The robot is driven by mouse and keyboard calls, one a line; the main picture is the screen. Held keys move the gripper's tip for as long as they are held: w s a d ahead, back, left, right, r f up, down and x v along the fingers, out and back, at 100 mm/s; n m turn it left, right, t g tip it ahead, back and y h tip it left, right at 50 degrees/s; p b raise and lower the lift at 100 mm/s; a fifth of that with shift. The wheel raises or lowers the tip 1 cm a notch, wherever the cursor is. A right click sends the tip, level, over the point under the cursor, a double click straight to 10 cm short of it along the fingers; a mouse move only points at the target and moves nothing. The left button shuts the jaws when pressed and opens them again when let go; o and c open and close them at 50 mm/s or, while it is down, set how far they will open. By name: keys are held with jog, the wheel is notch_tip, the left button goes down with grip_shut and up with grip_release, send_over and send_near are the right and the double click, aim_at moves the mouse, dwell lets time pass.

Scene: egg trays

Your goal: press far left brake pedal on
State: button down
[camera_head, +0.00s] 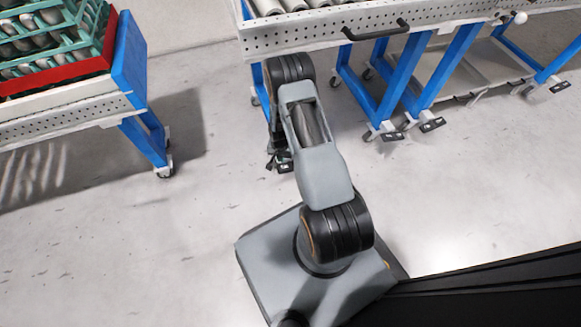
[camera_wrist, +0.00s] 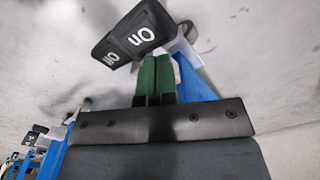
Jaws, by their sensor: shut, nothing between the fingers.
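A black brake pedal (camera_wrist: 136,36) with white lettering, "ON" readable on its larger face, fills the upper left of the wrist view. It sits at a caster below a blue leg (camera_wrist: 192,80). My gripper (camera_wrist: 155,60) is shut and empty, its green fingers together. The fingertips are right at the pedal's lower edge in the picture; whether they touch it I cannot tell. In the head view this pedal (camera_head: 286,167) shows as a small dark piece beside my lowered arm, at the left end of the cart. My fingers are hidden or unclear there.
The perforated cart (camera_head: 300,38) with a black handle stands above, on blue legs. More caster pedals (camera_head: 391,136) (camera_head: 432,125) lie to the right. A second cart (camera_head: 70,118) with a red and green crate stack stands left. Grey floor between is clear.

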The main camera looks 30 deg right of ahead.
jog(key=shift+f+b, duration=0.9)
jog(key=shift+f, duration=0.2)
dwell(0.6)
jog(key=shift+r+p, duration=2.6)
jog(key=shift+r, duration=0.95)
